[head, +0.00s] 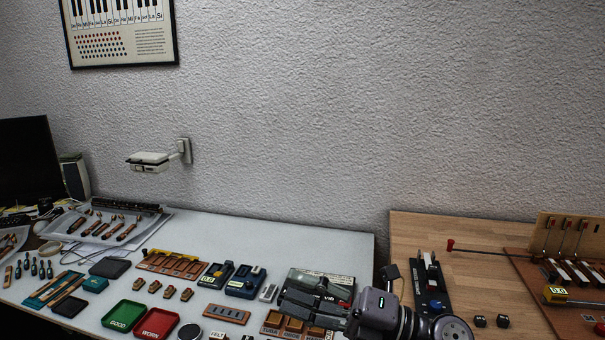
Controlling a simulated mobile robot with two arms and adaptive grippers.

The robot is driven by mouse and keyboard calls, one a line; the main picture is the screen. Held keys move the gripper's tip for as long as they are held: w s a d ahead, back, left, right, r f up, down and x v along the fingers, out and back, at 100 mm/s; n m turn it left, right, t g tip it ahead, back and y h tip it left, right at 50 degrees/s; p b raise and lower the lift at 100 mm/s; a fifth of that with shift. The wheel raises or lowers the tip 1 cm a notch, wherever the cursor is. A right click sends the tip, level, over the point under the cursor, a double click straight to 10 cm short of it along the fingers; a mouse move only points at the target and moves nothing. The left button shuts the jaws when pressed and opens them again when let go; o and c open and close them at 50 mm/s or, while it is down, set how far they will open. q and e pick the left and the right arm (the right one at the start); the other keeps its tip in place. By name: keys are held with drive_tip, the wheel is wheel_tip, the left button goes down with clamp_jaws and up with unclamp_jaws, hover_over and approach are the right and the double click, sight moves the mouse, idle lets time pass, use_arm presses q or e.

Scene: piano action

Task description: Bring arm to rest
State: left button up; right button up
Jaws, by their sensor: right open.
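My right gripper (290,294) reaches in from the lower right over the white table, its dark fingers pointing left and spread apart. I see nothing between the fingers. They are over or just in front of a black labelled board (338,284) and above a wooden tray with several compartments (290,327); I cannot tell whether they touch either. The gripper's body hides part of the board and the table corner. My left gripper is not in view.
Green (124,315) and red (157,323) trays lie left of my gripper. A black stand with a blue knob (433,290) is close on its right. A red-tipped rod (475,250) extends from a piano action model (575,255) on the wooden table. The white table's back (290,235) is clear.

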drive_tip(key=w+d+f+m+t+h, duration=0.2)
drive_tip(key=d+m+t+h, duration=0.5)
drive_tip(key=m, duration=0.4)
drive_tip(key=w+d+f+m+t+h, duration=0.1)
drive_tip(key=w+d+m+t+h, duration=0.3)
drive_tip(key=m+t, duration=0.5)
drive_tip(key=s+d+f+m+g+h, duration=0.3)
drive_tip(key=d+f+m+h, duration=0.15)
drive_tip(key=f, duration=0.35)
drive_tip(key=s+d+f+m+g+h, duration=0.3)
drive_tip(key=d+f+m+h, duration=0.15)
drive_tip(key=f+m, duration=0.2)
drive_tip(key=s+f+m+g, duration=0.1)
drive_tip(key=s+f+g, duration=0.6)
drive_tip(key=s, duration=0.4)
drive_tip(key=s+f+m+g, duration=0.1)
drive_tip(key=s+f+g, duration=0.4)
drive_tip(key=s+f, duration=0.5)
drive_tip(key=s+f+g, duration=0.1)
drive_tip(key=s+f, duration=0.1)
drive_tip(key=f, duration=1.2)
drive_tip(key=s+f, duration=0.2)
drive_tip(key=f, duration=1.1)
drive_tip(key=s+d+f, duration=0.1)
drive_tip(key=s+f, duration=0.6)
drive_tip(key=s, duration=0.1)
drive_tip(key=s+d+f+g, duration=0.1)
drive_tip(key=s+d+f, duration=0.1)
drive_tip(key=s+f, duration=0.6)
drive_tip(key=shift+d, duration=0.3)
